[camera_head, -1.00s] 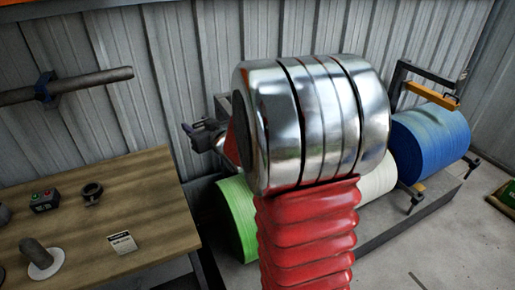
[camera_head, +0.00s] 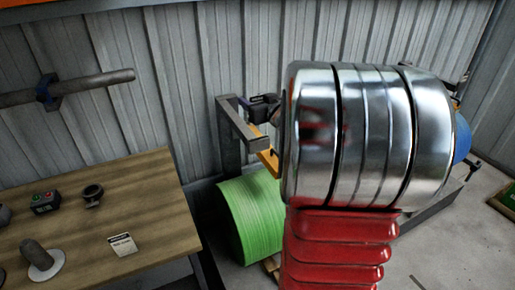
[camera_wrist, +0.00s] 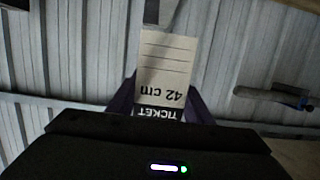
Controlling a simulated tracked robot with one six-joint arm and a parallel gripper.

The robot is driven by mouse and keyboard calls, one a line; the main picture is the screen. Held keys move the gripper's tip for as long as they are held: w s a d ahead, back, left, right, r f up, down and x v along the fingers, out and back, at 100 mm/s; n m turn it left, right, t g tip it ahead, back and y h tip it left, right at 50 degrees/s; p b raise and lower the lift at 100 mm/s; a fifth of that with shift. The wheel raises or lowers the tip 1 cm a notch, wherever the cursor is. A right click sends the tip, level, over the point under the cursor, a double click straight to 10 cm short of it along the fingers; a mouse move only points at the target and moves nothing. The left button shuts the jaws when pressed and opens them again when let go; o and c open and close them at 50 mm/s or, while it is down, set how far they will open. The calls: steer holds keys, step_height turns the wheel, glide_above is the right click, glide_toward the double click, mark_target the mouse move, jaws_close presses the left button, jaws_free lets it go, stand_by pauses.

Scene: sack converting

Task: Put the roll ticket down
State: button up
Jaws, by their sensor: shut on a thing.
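The roll ticket (camera_wrist: 166,65) is a pale card with ruled lines, "42 cm" and a dark "TICKET" band, upside down in the wrist view. My gripper (camera_wrist: 160,97) is shut on its banded end, with a dark finger on each side. The card sticks out past the fingers, with the corrugated wall behind it. In the head view, my arm hides most of the gripper, and I cannot make out the held ticket there.
A wooden table (camera_head: 130,205) at left holds a small card (camera_head: 121,244), a button box (camera_head: 45,202), a dark ring (camera_head: 92,195) and a grey core on a white disc (camera_head: 40,257). A green roll (camera_head: 252,215) stands beside it. A wall bar (camera_head: 100,79) hangs above.

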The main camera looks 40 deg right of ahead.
steer(key=shift+f, duration=3.15)
steer(key=shift+f, duration=1.85)
steer(key=shift+f, duration=0.1)
steer(key=o, duration=1)
steer(key=shift+s+r, duration=0.2)
steer(key=shift+s, duration=0.15)
steer(key=v, duration=1.1)
